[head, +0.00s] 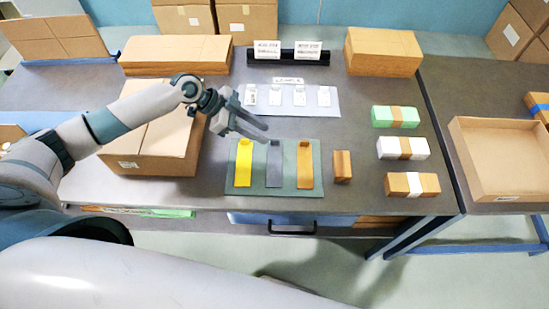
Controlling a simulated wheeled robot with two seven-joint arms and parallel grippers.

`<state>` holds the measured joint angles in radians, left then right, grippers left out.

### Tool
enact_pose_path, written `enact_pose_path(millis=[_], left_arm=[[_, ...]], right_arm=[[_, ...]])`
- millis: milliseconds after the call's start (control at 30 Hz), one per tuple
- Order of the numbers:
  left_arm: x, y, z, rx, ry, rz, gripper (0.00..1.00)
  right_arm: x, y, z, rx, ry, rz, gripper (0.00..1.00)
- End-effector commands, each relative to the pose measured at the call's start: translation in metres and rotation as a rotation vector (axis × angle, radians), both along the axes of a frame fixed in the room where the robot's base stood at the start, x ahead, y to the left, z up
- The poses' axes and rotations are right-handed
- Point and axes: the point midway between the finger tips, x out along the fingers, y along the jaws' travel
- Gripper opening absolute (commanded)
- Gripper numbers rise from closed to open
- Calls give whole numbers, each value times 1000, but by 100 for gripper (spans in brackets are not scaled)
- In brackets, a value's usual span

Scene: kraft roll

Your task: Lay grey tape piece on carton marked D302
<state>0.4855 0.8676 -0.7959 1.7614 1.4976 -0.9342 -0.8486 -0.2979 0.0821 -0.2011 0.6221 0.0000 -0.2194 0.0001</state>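The grey tape piece (274,168) lies on a green mat (232,180), between a yellow strip (243,165) and an orange-brown strip (305,168). My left gripper (267,133) is above the mat's back edge, near the far end of the grey piece. Its fingers look spread, with nothing seen between them. A large brown carton (165,150) stands left of the mat, partly hidden by my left arm. It has a small white label on its front, too small to read, so I cannot tell which carton is D302. My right gripper is not in view.
Two more cartons stand at the back, one left (170,52) and one right (383,55). A white sheet (332,103) with several tags lies behind the mat. Several wrapped blocks and a small brown block (342,167) are at the right. An open tray (500,185) sits on the right table.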

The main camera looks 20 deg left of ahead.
Motion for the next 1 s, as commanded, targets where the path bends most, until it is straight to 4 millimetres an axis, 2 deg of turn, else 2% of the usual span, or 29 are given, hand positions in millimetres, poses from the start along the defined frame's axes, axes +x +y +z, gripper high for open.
enact_pose_path(millis=[267,500,700,1000], left_arm=[[3,-8,-7,-1,3,1,28],[10,-25,-29,-2,2,1,28],[11,-32,-39,0,1,1,28],[11,-31,-40,0,1,1,28]], right_arm=[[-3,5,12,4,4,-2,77],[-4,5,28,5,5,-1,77],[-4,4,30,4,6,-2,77],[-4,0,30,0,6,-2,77]])
